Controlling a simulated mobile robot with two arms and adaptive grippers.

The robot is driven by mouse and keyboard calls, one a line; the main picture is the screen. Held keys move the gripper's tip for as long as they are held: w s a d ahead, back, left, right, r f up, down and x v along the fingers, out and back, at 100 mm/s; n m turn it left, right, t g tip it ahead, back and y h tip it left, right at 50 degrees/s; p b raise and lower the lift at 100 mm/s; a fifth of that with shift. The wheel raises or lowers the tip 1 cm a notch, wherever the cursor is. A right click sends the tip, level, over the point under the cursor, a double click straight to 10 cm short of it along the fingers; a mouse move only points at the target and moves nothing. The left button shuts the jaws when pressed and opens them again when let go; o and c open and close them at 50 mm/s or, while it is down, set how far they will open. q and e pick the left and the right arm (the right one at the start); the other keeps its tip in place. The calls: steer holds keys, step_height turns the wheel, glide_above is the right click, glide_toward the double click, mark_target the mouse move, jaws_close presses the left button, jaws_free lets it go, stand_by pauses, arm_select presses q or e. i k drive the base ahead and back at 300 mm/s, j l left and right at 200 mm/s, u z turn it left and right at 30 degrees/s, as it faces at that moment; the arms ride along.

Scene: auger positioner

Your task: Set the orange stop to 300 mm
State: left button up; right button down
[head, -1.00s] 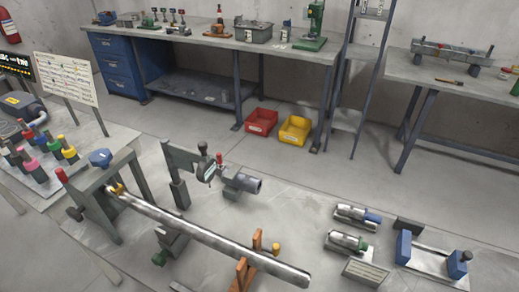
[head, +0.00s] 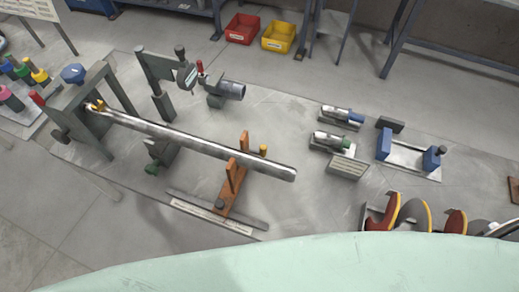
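The orange stop (head: 229,188) stands on the grey table below the right part of a long metal rod. Its two upright orange posts rise on either side of the rod, and its foot reaches toward a flat rail (head: 216,209) along the table's front. A pale scale strip (head: 210,216) lies along that rail; its marks are too small to read. The long rod (head: 200,145) runs from a grey frame (head: 92,105) at left to a free end past the stop. Neither of my grippers is in view.
Two metal cylinder units (head: 341,116) and a small sign (head: 346,167) stand right of the rod. A blue-ended fixture (head: 410,155) is farther right. Auger pieces with red and yellow edges (head: 410,213) lie at the front right. A pale green rounded surface fills the bottom.

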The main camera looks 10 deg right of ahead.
mark_target(236, 174)
steer(key=k+l+z, duration=0.3)
steer(key=k+l, duration=0.5)
steer(key=l, duration=0.15)
